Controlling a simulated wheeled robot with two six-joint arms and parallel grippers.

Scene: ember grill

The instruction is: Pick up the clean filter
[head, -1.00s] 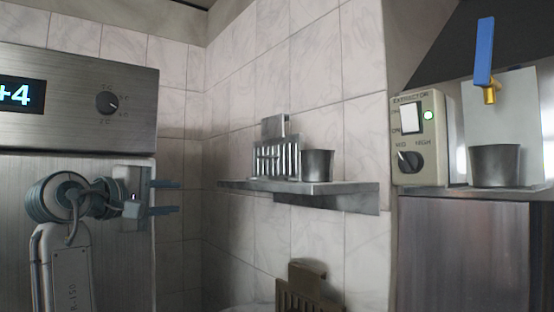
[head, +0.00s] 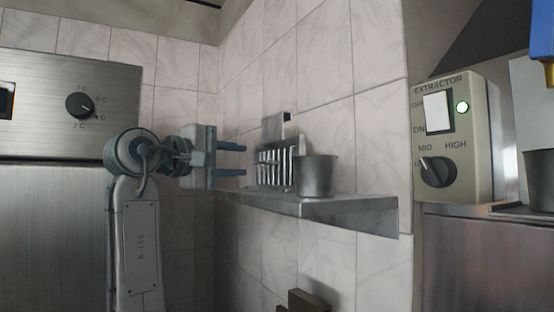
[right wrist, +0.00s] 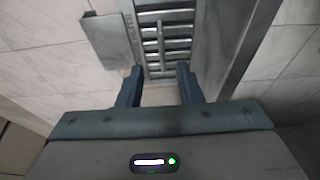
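The clean filter (head: 272,168) is a slatted grey metal panel with a flat tab on top, standing upright on the wall shelf (head: 345,208). In the right wrist view the filter (right wrist: 165,42) lies ahead of my fingers, with its tab to the left. My right gripper (head: 243,160) is just left of the filter in the head view, its two fingers parted and pointing at it. In the right wrist view the gripper (right wrist: 158,82) is open with nothing between the fingertips; I cannot tell whether they touch the filter. My left gripper is out of view.
A metal cup (head: 317,177) stands on the shelf beside the filter. A brown object (head: 301,301) shows below the shelf. The extractor control box (head: 452,140) is at the right, and a steel unit (head: 60,110) with a dial is at the left.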

